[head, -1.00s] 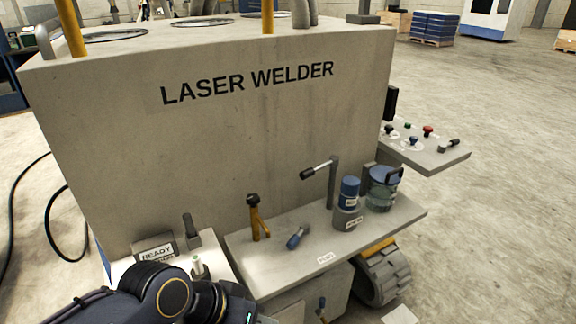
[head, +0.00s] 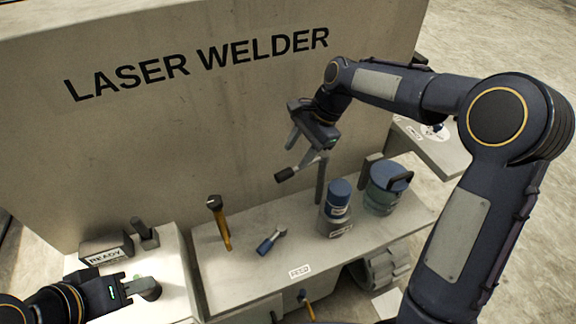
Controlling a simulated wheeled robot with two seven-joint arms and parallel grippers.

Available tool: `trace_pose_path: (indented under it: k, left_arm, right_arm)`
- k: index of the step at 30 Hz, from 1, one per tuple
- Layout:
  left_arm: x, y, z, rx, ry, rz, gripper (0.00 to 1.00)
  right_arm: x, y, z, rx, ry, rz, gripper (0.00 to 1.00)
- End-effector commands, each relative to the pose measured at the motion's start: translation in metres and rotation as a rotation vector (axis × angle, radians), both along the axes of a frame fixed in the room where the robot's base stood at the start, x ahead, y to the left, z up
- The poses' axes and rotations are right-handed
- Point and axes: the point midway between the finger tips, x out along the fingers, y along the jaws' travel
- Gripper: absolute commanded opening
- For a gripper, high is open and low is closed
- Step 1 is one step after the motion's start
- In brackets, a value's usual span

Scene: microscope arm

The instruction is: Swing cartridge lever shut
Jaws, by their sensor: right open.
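A lever with a black grip (head: 285,174) and a thin pale rod stands out to the left from the top of a dark post (head: 320,182) on the shelf. A blue-topped cartridge (head: 338,198) sits in a grey holder just right of the post. My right gripper (head: 301,151) is open above and around the lever's rod; I cannot tell whether it touches. My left gripper (head: 150,289) is low at the left, over the white side block; its jaws are not clear.
The shelf (head: 262,213) also carries a yellow-stemmed lever (head: 219,222), a blue-handled tool (head: 269,242) and a blue-lidded jar (head: 386,188). A READY box (head: 105,249) is at left. The LASER WELDER wall (head: 180,130) rises behind.

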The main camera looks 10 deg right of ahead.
Motion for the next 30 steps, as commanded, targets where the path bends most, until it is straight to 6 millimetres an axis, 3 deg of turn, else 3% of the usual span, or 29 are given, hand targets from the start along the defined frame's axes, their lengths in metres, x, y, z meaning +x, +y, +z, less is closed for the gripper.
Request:
trace_pose_path:
  k: [12,23,30]
  left_arm:
    - [0.0,0.0,0.006,0.0,0.0,0.0,0.36]
    - [0.0,0.0,0.006,0.0,0.0,0.0,0.36]
    - [0.0,0.0,0.006,0.0,0.0,0.0,0.36]
  right_arm:
    - [0.001,0.025,-0.055,-0.001,0.0,0.001,0.46]
    - [0.001,0.028,-0.062,0.0,-0.003,0.001,0.46]
    - [0.001,0.028,-0.062,0.0,-0.003,0.001,0.17]
